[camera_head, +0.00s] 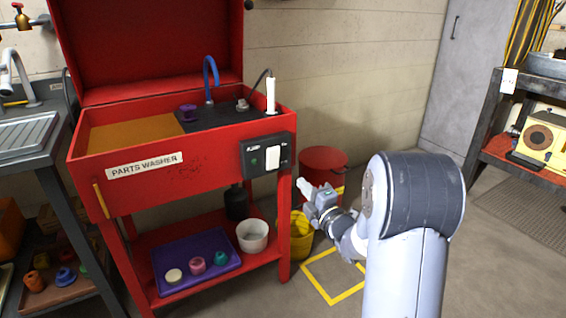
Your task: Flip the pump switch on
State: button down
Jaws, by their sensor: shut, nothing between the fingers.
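The pump switch (272,158) is a white rocker on a dark control box labelled PUMP, on the front right of the red parts washer (215,172). A small green button or light (254,162) sits left of the rocker. I cannot tell which way the rocker is tipped. My gripper (301,183) is shut and empty. In the picture it is below and to the right of the switch, apart from it, pointing left toward the washer's front right leg.
A yellow bucket (301,240) and a red drum (324,163) stand beside the washer. The lower shelf holds a purple tray (197,262) with several small parts and a white bucket (252,236). A yellow floor square (333,298) lies clear. A sink bench (28,140) stands left.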

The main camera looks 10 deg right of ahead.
aim_at(275, 152)
jog(key=b+x, duration=0.1)
jog(key=x, duration=1.3)
jog(key=shift+b, duration=0.3)
jog(key=shift+r, duration=0.1)
jog(key=shift+w+a+r+g+p, duration=0.15)
jog(key=shift+w+r+g+p, duration=0.2)
jog(key=shift+p, duration=0.75)
jog(key=shift+f, duration=0.3)
